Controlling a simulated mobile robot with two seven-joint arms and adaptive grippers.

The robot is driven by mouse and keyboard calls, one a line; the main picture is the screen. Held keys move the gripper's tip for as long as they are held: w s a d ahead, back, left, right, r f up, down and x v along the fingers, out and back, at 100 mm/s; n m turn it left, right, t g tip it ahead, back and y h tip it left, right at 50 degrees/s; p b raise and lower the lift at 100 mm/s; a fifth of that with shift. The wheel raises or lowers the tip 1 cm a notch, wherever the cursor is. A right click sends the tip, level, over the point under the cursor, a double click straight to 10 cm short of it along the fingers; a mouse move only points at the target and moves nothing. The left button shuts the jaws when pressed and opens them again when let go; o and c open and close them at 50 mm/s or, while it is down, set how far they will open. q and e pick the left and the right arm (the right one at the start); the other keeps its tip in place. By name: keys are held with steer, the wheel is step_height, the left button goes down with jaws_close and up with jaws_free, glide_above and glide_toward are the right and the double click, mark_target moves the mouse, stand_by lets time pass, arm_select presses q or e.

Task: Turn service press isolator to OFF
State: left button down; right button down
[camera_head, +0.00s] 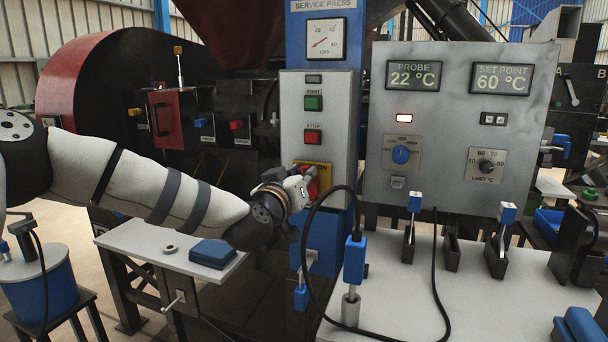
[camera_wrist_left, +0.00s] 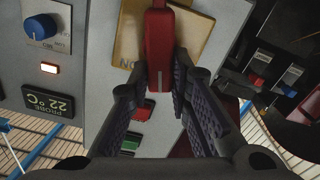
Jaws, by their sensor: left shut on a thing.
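The service press isolator is a red handle (camera_wrist_left: 158,45) on a yellow plate (camera_wrist_left: 195,35), below the red STOP button (camera_head: 313,137) on the grey panel. The yellow plate also shows in the head view (camera_head: 325,171). My left gripper (camera_wrist_left: 163,85) is shut on the red handle, with one dark finger on each side of it. In the wrist view, an ON label appears inverted beside the handle. No OFF label is readable. In the head view, my left gripper (camera_head: 308,187) covers much of the isolator.
A control box (camera_head: 460,130) with PROBE and SET POINT displays stands to the right. A black cable (camera_head: 312,215) loops close below my gripper.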

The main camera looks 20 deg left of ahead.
arm_select(q)
steer(key=shift+a+f+n+b, duration=0.25)
steer(key=shift+f+n, duration=0.1)
steer(key=shift+n, duration=2)
steer(key=shift+a+f+n+b, duration=0.2)
steer(key=shift+f+n, duration=0.15)
steer(key=shift+n, duration=1.95)
steer(key=shift+a+f+n+b, duration=0.25)
steer(key=shift+f+n, duration=0.1)
steer(key=shift+n, duration=2)
arm_select(e)
steer(key=shift+s+f, duration=0.6)
arm_select(q)
steer(key=shift+n, duration=0.3)
steer(key=c, duration=1.5)
jaws_free()
